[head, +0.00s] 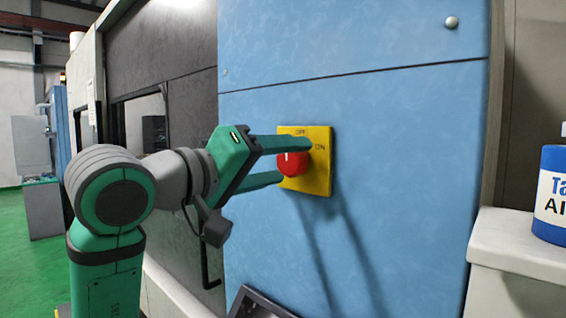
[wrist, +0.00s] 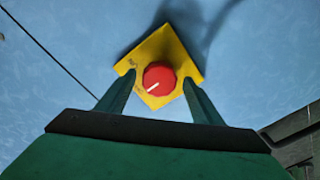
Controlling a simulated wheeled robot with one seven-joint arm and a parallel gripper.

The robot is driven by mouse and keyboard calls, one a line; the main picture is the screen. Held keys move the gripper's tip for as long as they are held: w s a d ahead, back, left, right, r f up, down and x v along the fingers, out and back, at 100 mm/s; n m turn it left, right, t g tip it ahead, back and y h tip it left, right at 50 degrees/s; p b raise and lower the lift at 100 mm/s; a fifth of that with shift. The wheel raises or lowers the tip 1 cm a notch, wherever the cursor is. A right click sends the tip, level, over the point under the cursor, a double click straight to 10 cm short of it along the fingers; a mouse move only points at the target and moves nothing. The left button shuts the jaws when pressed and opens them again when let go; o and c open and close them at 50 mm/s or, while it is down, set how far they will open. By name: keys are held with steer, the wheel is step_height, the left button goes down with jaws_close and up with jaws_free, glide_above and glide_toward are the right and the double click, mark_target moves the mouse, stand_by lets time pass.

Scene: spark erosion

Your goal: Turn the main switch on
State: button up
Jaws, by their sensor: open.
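The main switch is a round red knob (head: 290,165) on a square yellow plate (head: 318,180), fixed to a blue cabinet panel. In the head view the plate reads OFF at the top and ON at the right. The knob's white mark points roughly up, towards OFF; in the wrist view the knob (wrist: 160,76) has its mark pointing down-left. My gripper (head: 295,160) is open, with one finger above the knob and one below, partly hiding it. In the wrist view my gripper's fingers (wrist: 159,82) stand either side of the knob with gaps; contact is not visible.
The blue panel (head: 400,150) is flat and clear around the plate. A pale ledge (head: 520,245) with a blue and white container (head: 552,195) stands at the right. A dark-framed object (head: 262,303) juts out below. Green floor (head: 25,270) lies open at the left.

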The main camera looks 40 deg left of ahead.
steer(key=shift+w, duration=0.25)
steer(key=shift+c, duration=0.3)
steer(key=c, duration=1)
